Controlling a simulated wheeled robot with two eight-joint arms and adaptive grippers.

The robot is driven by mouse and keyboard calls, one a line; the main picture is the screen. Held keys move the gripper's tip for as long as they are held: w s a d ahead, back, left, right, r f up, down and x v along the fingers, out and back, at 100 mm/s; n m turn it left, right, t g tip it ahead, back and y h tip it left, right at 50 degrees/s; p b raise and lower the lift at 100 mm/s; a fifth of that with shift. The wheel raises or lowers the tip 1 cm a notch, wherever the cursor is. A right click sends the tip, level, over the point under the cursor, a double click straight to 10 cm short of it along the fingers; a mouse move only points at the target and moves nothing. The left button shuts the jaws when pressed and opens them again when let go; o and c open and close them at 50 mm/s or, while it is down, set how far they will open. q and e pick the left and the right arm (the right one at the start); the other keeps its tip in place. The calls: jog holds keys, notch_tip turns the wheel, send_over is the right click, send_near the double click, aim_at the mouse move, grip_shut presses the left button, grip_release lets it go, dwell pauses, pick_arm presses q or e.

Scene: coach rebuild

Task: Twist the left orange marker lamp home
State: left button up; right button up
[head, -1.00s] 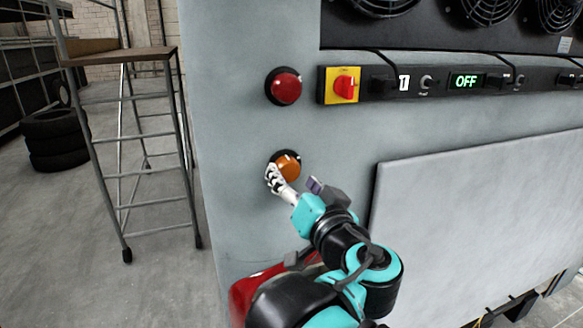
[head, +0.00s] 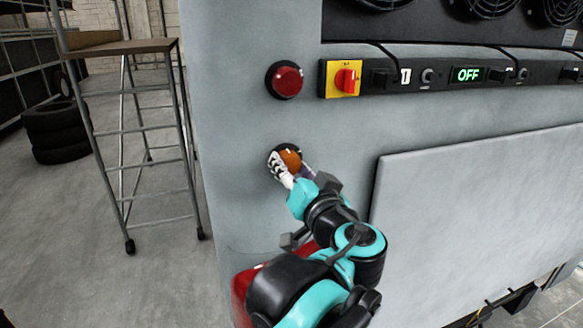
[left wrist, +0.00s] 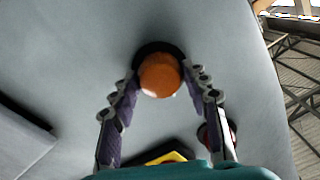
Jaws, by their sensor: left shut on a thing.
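The left orange marker lamp (head: 291,157) is a round amber dome in a black ring on the grey coach panel, below a red lamp. It also shows in the left wrist view (left wrist: 160,77), with its black base behind it. My left gripper (head: 289,165) is shut on the lamp, one finger on either side; in the left wrist view its fingertips (left wrist: 163,78) flank the dome. The fingers hide part of the lamp's rim in the head view. I cannot tell how fully the lamp is seated. My right gripper is not in view.
The red lamp (head: 286,80) sits above. A red rotary switch on a yellow plate (head: 341,79) and a display reading OFF (head: 467,74) are on the strip to its right. A raised grey panel (head: 480,215) stands at right. A metal ladder stand (head: 150,140) is at left.

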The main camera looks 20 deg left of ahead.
pick_arm(q)
jog(key=shift+m, duration=0.3)
jog(key=m, duration=0.5)
jog(key=shift+m, duration=0.3)
jog(key=m, duration=0.5)
jog(key=shift+b, duration=0.35)
jog(key=shift+m, duration=0.4)
jog(key=o, duration=1.2)
jog(key=shift+c, duration=0.2)
jog(key=v, duration=1.2)
